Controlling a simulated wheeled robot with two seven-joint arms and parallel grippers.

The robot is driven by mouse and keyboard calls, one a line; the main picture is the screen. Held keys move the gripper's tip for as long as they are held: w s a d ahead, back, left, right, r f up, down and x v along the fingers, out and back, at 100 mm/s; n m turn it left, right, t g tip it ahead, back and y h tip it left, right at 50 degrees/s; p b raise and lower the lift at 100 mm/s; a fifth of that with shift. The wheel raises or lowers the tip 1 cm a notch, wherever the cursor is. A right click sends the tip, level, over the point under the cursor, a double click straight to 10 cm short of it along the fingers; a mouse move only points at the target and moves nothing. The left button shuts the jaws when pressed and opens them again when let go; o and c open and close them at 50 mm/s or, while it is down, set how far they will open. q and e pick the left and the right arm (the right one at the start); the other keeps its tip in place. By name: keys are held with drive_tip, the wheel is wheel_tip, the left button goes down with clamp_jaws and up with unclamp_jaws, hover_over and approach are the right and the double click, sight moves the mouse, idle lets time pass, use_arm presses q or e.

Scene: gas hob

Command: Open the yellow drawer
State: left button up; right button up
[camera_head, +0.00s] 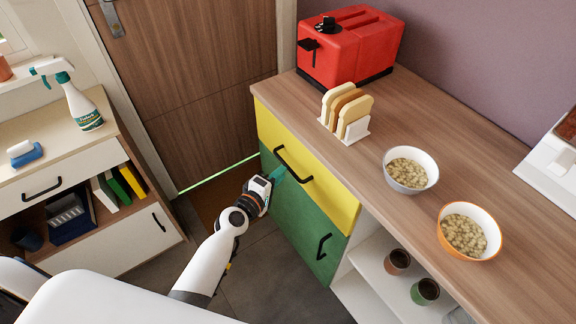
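The yellow drawer (335,196) is in the wooden-topped counter at the middle of the head view, above a green door. Its front looks flush with the counter, so it appears closed. Its black bar handle (294,165) runs slantwise across the front. My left gripper (278,174) reaches in from the lower left, its teal fingertips just beside the handle's lower left side. I cannot tell whether the fingers touch the handle or how far apart they are. My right gripper is not in view.
On the counter stand a red toaster (349,46), a toast rack (346,113) and two bowls (411,170) of cereal. The green door (299,220) has its own black handle. A cabinet (117,224) is at left; the floor between is clear.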

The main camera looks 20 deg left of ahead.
sight(287, 166)
use_arm(q)
drive_tip(key=x, duration=0.5)
clamp_jaws()
